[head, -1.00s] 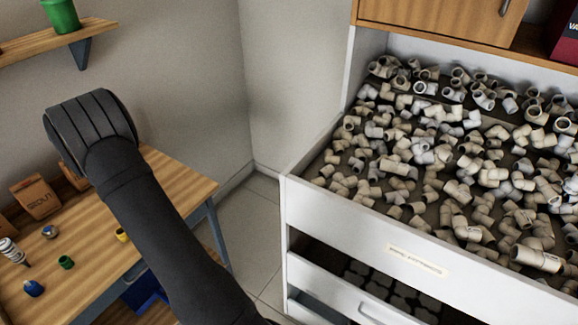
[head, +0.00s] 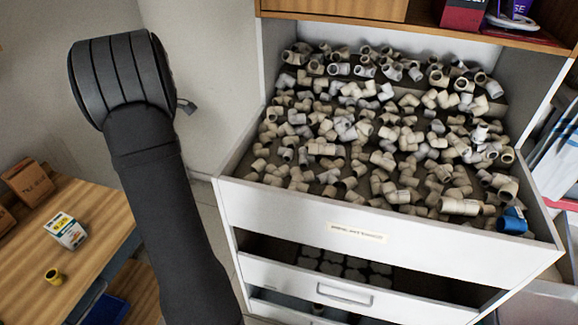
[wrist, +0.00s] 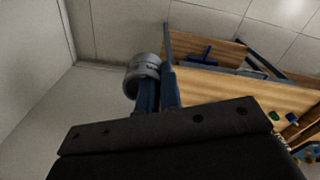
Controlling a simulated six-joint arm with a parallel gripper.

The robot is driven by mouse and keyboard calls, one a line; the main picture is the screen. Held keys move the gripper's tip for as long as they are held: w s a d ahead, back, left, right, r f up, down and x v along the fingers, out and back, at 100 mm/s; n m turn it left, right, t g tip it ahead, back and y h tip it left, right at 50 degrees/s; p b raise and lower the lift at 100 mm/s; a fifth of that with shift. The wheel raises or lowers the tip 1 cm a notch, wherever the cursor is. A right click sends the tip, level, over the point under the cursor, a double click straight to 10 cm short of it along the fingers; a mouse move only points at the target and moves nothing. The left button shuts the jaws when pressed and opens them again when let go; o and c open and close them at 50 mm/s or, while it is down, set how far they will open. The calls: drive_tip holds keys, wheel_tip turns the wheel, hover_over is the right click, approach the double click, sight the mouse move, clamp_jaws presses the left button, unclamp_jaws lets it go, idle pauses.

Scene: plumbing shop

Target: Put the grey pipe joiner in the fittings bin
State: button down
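The grey pipe joiner (wrist: 143,72), a short ring-like piece, shows at the tips of my gripper (wrist: 158,88) in the wrist view. The two blue fingers are close together, and the joiner appears pinched at their ends. In the head view my arm hides most of the gripper; a small dark grey part (head: 187,105) sticks out to its right. The likely fittings bin is the open white top drawer (head: 285,205), full of pale pipe fittings, with a label on its front. My gripper is left of this drawer, not over it.
A lower drawer (head: 345,294) is partly open. A wooden cabinet edge (head: 400,25) overhangs the drawer's back. A blue item (head: 512,220) lies in the drawer's right corner.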

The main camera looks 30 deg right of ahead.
drive_tip(key=s+d+r+m, duration=0.3)
drive_tip(key=s+d, duration=0.6)
drive_tip(key=d, duration=0.4)
drive_tip(key=s+d+r+m, duration=0.2)
drive_tip(key=s+d+m, duration=0.2)
drive_tip(key=s+d, duration=0.7)
drive_tip(key=s+d+r+m, duration=0.15)
drive_tip(key=s+d, duration=0.25)
drive_tip(key=s, duration=0.5)
drive_tip(key=s+d+r+m, duration=0.1)
drive_tip(key=s+d+m, duration=0.2)
drive_tip(key=s+d, duration=0.35)
drive_tip(key=s+d+r+m, duration=0.1)
drive_tip(key=s+d+m, duration=0.15)
drive_tip(key=s, duration=0.75)
drive_tip(key=w+f, duration=0.2)
drive_tip(key=w, duration=0.1)
drive_tip(key=w+f, duration=0.2)
drive_tip(key=w, duration=0.2)
drive_tip(key=w+a+f, duration=0.1)
drive_tip(key=w+f, duration=0.1)
drive_tip(key=w, duration=0.2)
drive_tip(key=shift+f, duration=2.25)
drive_tip(key=shift+f, duration=0.1)
